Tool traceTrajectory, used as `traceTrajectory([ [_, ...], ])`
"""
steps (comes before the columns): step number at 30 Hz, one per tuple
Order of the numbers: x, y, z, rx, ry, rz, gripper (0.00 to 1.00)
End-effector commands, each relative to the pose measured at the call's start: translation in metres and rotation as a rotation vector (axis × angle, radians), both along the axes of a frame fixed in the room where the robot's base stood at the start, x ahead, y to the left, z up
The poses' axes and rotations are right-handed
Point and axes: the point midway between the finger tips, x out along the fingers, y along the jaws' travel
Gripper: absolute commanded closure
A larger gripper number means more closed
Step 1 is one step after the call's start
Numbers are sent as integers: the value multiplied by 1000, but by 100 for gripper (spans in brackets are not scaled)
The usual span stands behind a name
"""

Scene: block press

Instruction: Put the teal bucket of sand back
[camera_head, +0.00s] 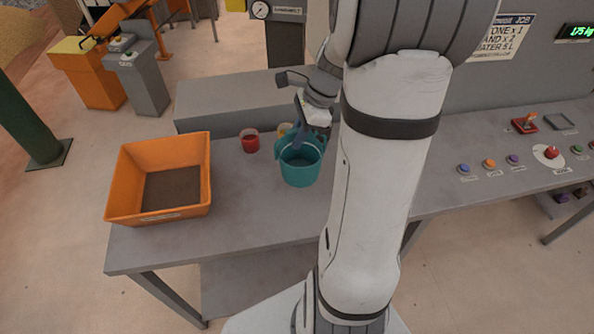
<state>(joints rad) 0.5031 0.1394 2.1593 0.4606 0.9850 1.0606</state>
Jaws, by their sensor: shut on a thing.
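The teal bucket (301,168) is upright at the middle of the grey table, just left of my arm. Its inside looks mostly bare from here, and I cannot tell how much sand is in it. My gripper (308,122) is at the bucket's upper far rim, shut on the bucket. The fingertips are small and partly hidden by the wrist. I cannot tell whether the bucket's base touches the table or hangs just above it.
An orange bin (160,180) with dark contents stands at the table's left end. A grey raised block (230,101) runs along the back. Buttons (489,163) line the right side.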

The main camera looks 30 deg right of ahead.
Motion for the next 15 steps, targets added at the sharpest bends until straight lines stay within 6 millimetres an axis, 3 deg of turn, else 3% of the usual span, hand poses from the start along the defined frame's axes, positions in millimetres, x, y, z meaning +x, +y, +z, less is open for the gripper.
traceTrajectory([
  [4,-1,0,-29,4,5,-1,100],
  [15,-1,0,-68,1,4,-2,100],
])
